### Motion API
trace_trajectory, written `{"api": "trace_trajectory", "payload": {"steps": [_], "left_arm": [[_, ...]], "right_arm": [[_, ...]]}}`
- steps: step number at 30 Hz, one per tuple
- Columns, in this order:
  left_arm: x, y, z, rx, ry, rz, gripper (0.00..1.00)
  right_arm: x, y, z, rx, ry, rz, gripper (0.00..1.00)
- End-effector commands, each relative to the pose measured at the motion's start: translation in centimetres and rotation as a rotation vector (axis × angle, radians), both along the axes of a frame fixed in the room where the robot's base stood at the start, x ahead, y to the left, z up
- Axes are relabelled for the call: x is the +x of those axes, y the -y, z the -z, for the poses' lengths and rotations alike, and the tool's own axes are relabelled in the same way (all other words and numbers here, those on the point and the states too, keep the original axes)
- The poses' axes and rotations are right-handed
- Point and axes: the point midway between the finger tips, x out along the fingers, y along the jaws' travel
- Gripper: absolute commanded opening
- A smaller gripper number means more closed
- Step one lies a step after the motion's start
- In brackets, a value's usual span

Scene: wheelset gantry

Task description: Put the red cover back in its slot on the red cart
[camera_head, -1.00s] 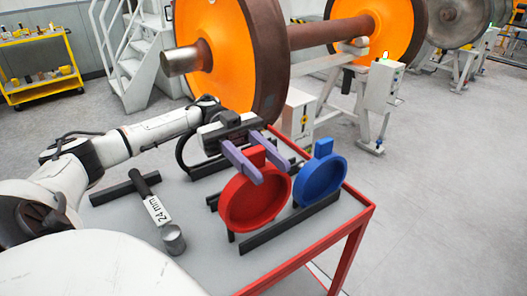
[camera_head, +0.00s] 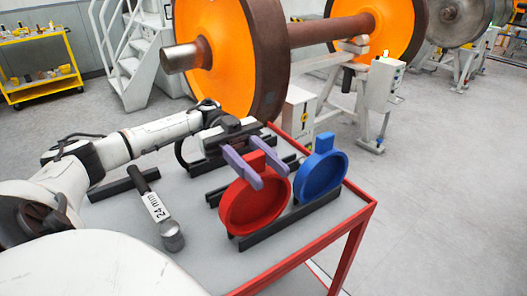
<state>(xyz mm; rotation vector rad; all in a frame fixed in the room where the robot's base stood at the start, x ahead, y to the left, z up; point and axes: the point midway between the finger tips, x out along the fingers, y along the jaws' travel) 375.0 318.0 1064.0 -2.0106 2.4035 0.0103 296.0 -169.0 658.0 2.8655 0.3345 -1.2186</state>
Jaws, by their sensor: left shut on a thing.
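The red cover (camera_head: 255,207) is a round, shallow cup with a tab on top. It stands upright at the black slotted rack (camera_head: 290,220) on the red cart (camera_head: 330,236), to the left of the blue cover. My left gripper (camera_head: 257,169) has its purple fingers on either side of the red tab and is shut on it. The cover's lower edge is at the rack bars; I cannot tell whether it is fully seated. My right gripper is not in view.
The blue cover (camera_head: 320,174) stands in the same rack, close on the right. A 24 mm gauge (camera_head: 159,211) lies on the grey cart top to the left, near a black bar (camera_head: 122,185). The orange wheelset (camera_head: 230,50) stands behind the cart.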

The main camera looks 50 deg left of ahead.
Motion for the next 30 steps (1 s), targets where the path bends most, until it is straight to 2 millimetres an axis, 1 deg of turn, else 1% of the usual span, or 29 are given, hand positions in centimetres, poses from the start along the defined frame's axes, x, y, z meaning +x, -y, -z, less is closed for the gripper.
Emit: {"api": "trace_trajectory", "payload": {"steps": [28, 29, 30], "left_arm": [[0.0, 0.0, 2.4, -0.001, 0.001, 0.0, 0.09], [0.0, 0.0, 2.3, -0.001, 0.002, 0.0, 0.37], [0.0, 0.0, 2.3, -0.001, 0.002, 0.0, 0.44]], "right_arm": [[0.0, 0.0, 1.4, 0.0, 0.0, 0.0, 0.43], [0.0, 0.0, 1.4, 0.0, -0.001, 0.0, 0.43], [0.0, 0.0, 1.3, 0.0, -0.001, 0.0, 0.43]]}}
